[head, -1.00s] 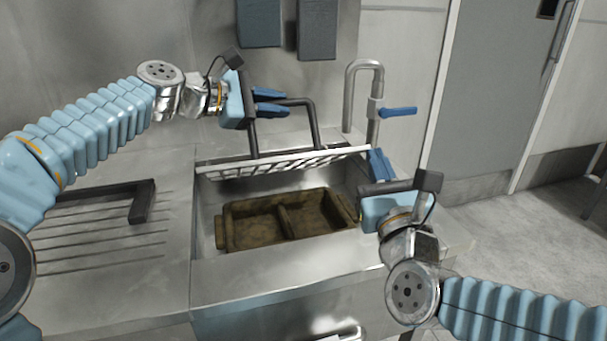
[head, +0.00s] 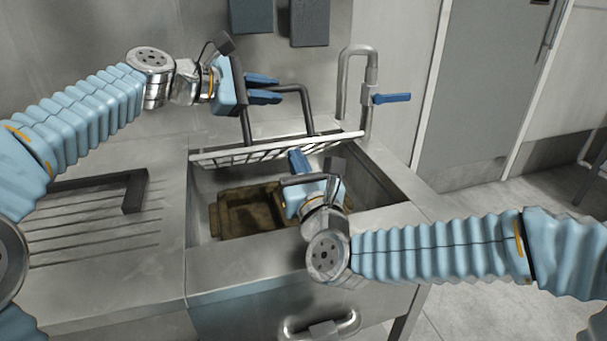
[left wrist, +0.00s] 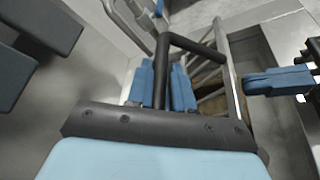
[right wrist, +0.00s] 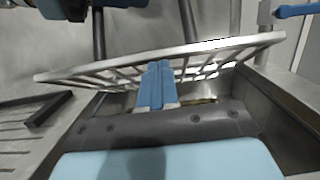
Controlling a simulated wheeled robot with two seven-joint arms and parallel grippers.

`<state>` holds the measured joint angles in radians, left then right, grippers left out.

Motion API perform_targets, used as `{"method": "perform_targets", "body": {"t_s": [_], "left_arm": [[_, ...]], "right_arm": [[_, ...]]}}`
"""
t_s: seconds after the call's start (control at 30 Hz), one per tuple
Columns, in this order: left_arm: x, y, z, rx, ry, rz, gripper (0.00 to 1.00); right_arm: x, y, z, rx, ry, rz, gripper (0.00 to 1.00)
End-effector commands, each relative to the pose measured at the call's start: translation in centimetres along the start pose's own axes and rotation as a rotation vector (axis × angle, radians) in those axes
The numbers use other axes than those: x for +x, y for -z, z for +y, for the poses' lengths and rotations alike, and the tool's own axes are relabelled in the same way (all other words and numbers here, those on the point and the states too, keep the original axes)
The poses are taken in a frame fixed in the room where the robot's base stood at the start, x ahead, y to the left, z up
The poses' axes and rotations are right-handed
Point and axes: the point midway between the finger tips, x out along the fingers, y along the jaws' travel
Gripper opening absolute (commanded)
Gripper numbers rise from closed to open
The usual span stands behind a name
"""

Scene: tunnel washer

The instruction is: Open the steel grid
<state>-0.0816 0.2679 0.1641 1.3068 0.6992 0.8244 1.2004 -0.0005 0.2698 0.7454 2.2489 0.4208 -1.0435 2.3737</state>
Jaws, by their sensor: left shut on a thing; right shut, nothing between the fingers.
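The steel grid (head: 215,157) is tilted up at the back of the sink, with its black handle (head: 308,112) standing above it. It also shows in the right wrist view (right wrist: 235,48). My left gripper (head: 272,90) is shut on the black handle, seen between its blue fingers in the left wrist view (left wrist: 163,85). My right gripper (head: 297,160) is shut and empty, over the sink opening at the grid's front side. In the right wrist view its fingers (right wrist: 158,82) overlap the grid; whether they touch it I cannot tell.
A brown, dirty two-part tray (head: 228,215) lies in the sink (head: 375,190), partly hidden by my right gripper. A tap with a blue lever (head: 392,98) stands at the back right. Another black handle (head: 135,192) is on the ribbed drainboard at left.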

Motion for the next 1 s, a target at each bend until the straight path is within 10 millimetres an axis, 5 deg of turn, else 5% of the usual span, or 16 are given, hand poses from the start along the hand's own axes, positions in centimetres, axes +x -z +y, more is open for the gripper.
{"method": "perform_targets", "body": {"t_s": [0.8, 0.83, 1.0], "left_arm": [[0.1, 0.2, -0.3, -0.002, 0.011, 0.002, 0.00], [0.1, 0.2, -0.3, -0.002, 0.011, 0.002, 0.24], [0.2, 0.2, -0.4, -0.003, 0.012, 0.002, 0.42]], "right_arm": [[1.4, -2.0, -0.1, -0.001, 0.004, -0.010, 0.00], [1.4, -2.0, -0.1, -0.001, 0.004, -0.010, 0.00], [1.4, -2.0, -0.1, -0.001, 0.003, -0.011, 0.00]]}}
